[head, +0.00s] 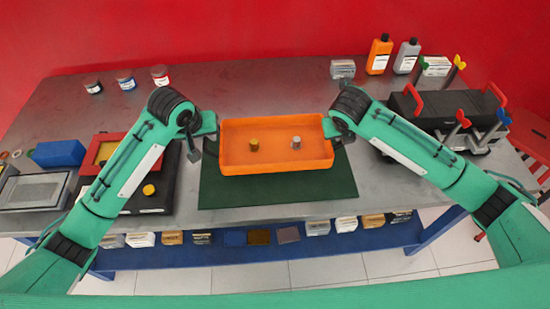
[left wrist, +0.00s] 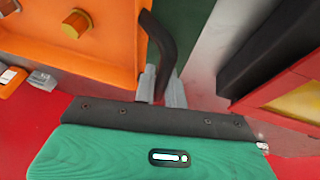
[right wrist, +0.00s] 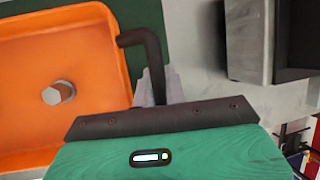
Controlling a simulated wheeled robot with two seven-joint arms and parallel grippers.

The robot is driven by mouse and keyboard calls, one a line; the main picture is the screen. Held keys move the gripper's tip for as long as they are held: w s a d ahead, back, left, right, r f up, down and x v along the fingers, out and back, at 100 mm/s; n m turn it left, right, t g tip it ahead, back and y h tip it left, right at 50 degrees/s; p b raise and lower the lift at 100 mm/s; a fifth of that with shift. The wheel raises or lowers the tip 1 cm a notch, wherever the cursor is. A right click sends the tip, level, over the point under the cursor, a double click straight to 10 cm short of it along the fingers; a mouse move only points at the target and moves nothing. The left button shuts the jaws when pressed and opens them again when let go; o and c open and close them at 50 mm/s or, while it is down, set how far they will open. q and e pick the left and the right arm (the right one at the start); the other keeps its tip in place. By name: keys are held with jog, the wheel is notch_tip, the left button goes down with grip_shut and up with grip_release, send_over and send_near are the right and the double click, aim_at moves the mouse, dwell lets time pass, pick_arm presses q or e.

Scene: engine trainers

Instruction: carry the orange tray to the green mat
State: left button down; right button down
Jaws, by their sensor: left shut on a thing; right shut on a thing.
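The orange tray (head: 275,166) is in the middle of the head view, level, with a brass-coloured piece (head: 253,145) and a grey metal piece (head: 296,142) standing in it. It overlaps the back part of the green mat (head: 280,192); whether it touches the mat or hangs above it I cannot tell. My left gripper (left wrist: 162,84) is shut on the dark handle (left wrist: 160,40) at the tray's left end. My right gripper (right wrist: 157,86) is shut on the dark handle (right wrist: 152,48) at its right end. The mat's front part is bare.
A black case with a red-framed yellow panel (head: 97,153) stands left of the mat. A dark engine block with red handles (head: 440,105) stands at the right. Bottles (head: 379,55) and jars (head: 126,80) stand at the back. Bare grey table lies behind the tray.

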pick_arm(q)
jog(key=shift+f, duration=0.15)
pick_arm(e)
jog(key=shift+f, duration=0.2)
